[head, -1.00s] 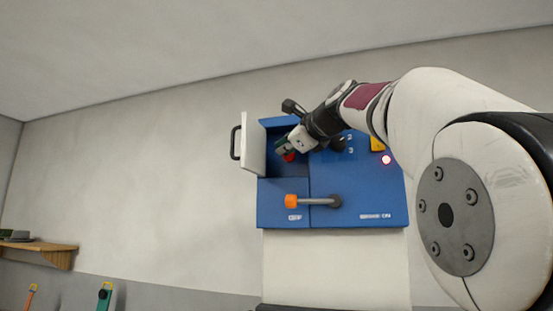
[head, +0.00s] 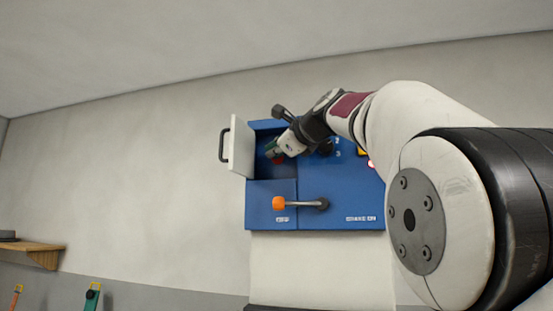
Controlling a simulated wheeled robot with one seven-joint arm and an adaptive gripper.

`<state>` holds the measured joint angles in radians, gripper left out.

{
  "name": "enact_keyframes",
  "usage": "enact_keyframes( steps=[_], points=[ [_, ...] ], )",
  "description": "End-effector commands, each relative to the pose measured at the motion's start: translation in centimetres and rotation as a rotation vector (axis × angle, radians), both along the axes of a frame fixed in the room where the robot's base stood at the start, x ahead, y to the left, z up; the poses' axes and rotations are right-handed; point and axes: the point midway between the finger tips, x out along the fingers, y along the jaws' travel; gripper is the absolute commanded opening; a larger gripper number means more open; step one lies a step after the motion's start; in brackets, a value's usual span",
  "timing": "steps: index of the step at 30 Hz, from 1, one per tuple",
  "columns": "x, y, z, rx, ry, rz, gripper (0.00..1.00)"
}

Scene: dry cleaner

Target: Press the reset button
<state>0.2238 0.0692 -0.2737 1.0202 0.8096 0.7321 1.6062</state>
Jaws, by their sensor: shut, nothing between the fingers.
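Inside the recess, a red button (head: 279,160) shows partly beside my fingers. I cannot read a label on it. My gripper (head: 273,151) is shut and empty, with its fingertips at the recess, right at or just in front of the red button. I cannot tell whether they touch it. My gripper and wrist hide part of the recess.
A lever with an orange knob (head: 278,203) sits low on the panel. A lit red lamp (head: 371,163) and a yellow part (head: 362,151) are partly hidden by my arm. A wooden shelf (head: 40,253) is at far left. The wall left of the door is clear.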

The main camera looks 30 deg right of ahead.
Motion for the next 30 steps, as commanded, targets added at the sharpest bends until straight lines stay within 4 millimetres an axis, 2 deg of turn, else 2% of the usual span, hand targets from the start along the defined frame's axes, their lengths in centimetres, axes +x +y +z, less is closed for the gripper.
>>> enact_keyframes(
  steps=[30],
  points=[
    [0.66, -0.67, -0.02, 0.000, 0.001, -0.001, 0.00]
  ],
)
